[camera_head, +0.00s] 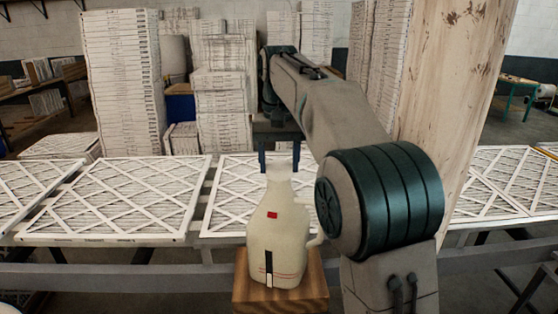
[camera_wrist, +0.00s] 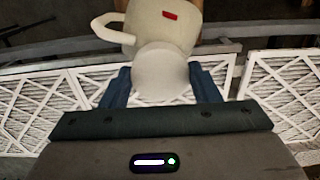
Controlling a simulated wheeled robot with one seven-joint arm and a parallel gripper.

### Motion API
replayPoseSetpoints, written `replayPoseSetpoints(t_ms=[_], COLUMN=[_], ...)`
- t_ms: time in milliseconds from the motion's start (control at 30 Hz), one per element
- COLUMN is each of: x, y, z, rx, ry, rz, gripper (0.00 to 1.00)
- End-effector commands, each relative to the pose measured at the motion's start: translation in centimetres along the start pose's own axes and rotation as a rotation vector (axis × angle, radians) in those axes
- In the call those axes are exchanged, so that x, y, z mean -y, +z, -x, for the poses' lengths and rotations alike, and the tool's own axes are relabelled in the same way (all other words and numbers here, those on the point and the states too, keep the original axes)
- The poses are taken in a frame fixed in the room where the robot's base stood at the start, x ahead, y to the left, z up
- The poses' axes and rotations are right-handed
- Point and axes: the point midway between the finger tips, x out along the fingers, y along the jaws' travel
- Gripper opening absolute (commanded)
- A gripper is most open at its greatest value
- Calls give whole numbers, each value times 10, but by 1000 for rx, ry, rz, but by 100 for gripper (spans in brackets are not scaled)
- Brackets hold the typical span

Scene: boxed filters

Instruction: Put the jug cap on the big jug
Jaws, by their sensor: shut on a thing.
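The big jug (camera_head: 275,230) is cream-white, with a red mark and a side handle, and stands upright on a wooden block (camera_head: 300,292). My gripper (camera_head: 279,164) is directly above the jug's mouth, with blue fingers pointing down. In the wrist view, my gripper (camera_wrist: 159,82) is shut on the pale round jug cap (camera_wrist: 162,72). The jug (camera_wrist: 185,32) shows just beyond the cap, with its handle to the left. The cap hides the jug's mouth. I cannot tell whether the cap touches the neck.
Flat white filters (camera_head: 115,200) lie in a row on a long rack behind the jug. Its grey front rail (camera_head: 120,278) runs behind the block. Tall filter stacks (camera_head: 122,85) stand farther back. A pale post (camera_head: 455,110) rises to the right of my arm.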

Motion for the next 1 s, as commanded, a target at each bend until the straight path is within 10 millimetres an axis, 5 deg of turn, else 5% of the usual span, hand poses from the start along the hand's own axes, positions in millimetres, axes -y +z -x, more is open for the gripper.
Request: replayPoseSetpoints(t_ms=[1000], x=[0], y=[0], z=[-19], rx=[0], ry=[0], rz=[0], gripper=[35])
